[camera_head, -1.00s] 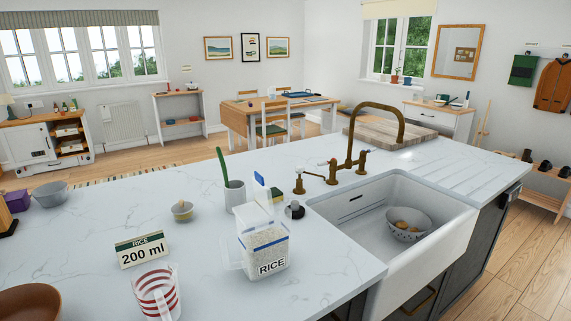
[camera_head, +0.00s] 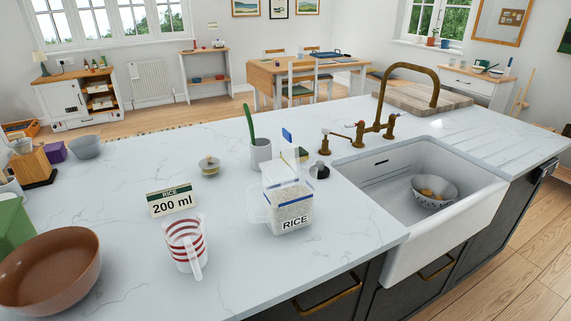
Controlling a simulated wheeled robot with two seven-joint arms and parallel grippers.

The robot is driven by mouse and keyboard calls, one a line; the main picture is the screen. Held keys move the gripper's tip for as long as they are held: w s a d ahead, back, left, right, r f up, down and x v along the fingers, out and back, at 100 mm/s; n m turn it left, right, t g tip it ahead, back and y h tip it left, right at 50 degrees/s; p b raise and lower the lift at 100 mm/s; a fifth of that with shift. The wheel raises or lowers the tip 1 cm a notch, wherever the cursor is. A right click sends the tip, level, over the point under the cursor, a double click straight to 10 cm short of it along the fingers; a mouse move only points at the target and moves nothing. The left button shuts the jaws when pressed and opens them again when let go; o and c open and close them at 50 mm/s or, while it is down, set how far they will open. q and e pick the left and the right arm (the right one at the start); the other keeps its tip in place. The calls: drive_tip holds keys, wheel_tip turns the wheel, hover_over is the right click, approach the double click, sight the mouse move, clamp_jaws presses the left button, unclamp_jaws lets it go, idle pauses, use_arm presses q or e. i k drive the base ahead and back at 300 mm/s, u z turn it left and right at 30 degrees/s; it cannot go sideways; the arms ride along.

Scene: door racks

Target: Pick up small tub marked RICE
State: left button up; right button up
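The small clear tub marked RICE (camera_head: 290,208) stands upright on the white marble counter, left of the sink. It is partly filled with white grains and has a blue rim band. A clear raised part shows above the band, with a small blue piece at the top. Neither of my grippers shows in the head view.
A grey pot with a green-handled tool (camera_head: 260,152) and a dark stopper (camera_head: 319,170) stand behind the tub. The sink (camera_head: 440,222) holds a bowl (camera_head: 433,192).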

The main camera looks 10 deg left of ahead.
sight(289, 193)
drive_tip(key=k, duration=0.5)
drive_tip(key=u, duration=1.2)
drive_tip(key=i, duration=0.55)
drive_tip(key=z, duration=0.25)
